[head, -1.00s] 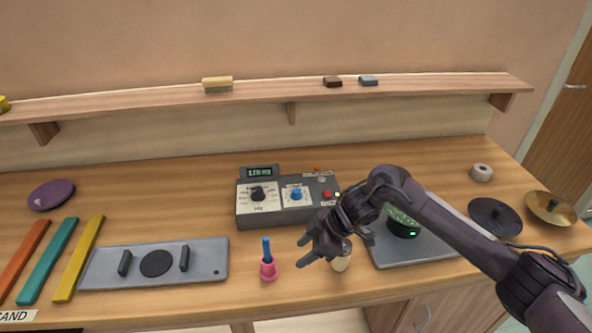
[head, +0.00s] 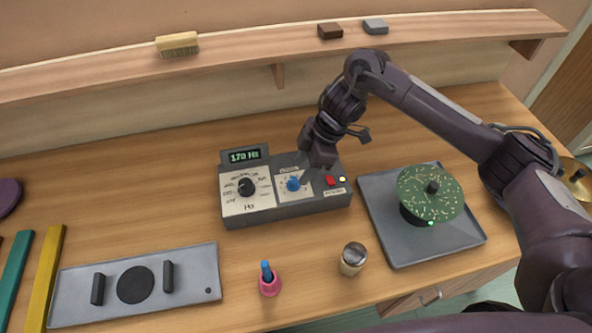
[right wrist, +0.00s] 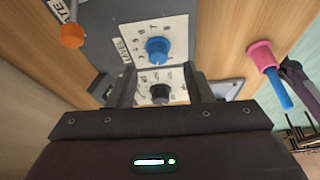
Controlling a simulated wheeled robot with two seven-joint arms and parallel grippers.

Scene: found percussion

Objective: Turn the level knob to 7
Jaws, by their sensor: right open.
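The level knob (head: 293,183) is blue and sits on a white dial panel on the right half of a grey control box (head: 285,212). In the right wrist view the blue knob (right wrist: 157,50) shows beside the word LEVEL, just beyond the fingertips; I cannot tell which number it points to. My right gripper (head: 318,160) hangs over the box's back right, above and close to the level knob. In the right wrist view its fingers (right wrist: 160,88) are apart with nothing held. My left gripper is not in view.
A black Hz knob (head: 246,187) is left of the blue one, under a display (head: 245,155) reading 170 Hz. A red button (head: 330,181) is on the right. A grey tray (head: 400,256) bears a green speckled disc (head: 431,194). A pink holder (head: 270,285) and metal cup (head: 353,259) stand in front.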

